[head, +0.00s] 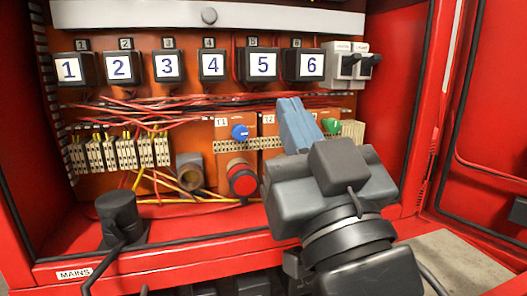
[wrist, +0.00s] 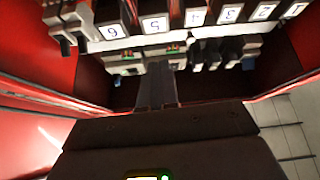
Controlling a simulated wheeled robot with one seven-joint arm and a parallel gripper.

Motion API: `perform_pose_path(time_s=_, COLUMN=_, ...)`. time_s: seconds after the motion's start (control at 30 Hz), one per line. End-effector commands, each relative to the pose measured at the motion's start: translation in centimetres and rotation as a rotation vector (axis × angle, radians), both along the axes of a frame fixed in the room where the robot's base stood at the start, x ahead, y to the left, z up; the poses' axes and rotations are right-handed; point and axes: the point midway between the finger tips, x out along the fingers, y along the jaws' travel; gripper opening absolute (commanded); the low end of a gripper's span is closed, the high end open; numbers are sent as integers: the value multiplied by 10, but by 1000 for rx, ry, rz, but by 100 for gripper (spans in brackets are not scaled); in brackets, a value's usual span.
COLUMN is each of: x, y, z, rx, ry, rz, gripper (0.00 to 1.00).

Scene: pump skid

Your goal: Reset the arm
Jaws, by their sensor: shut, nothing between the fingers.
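My gripper (head: 290,104) is in front of the lower right part of the red cabinet's panel in the head view. Its bluish fingers are together, with nothing between them, and point up toward the panel. They lie between the blue knob (head: 240,132) and the green knob (head: 331,126) in the picture. I cannot tell whether they touch anything. In the wrist view the shut fingers (wrist: 157,88) show dark against the panel, which appears upside down. My gripper and wrist hide part of the panel's lower right.
Numbered breakers run along the top, from breaker 1 (head: 69,69) to breaker 6 (head: 304,65), beside two grey switches (head: 350,64). A red button (head: 241,178), loose wires (head: 150,106) and a black mains handle (head: 118,218) sit lower. The open red door (head: 490,130) stands at right.

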Motion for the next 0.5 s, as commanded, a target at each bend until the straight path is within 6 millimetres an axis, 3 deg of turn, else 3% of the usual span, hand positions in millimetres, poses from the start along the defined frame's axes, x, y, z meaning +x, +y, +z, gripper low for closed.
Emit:
perform_pose_path(time_s=0.03, x=-2, y=-9, z=-27, rx=-21, ry=39, rz=-9, gripper=0)
perform_pose_path(time_s=0.2, x=-18, y=-36, z=-97, rx=-64, ry=137, rz=-29, gripper=0)
perform_pose_path(time_s=0.5, x=-72, y=-88, z=-203, rx=-108, ry=319, rz=-71, gripper=0)
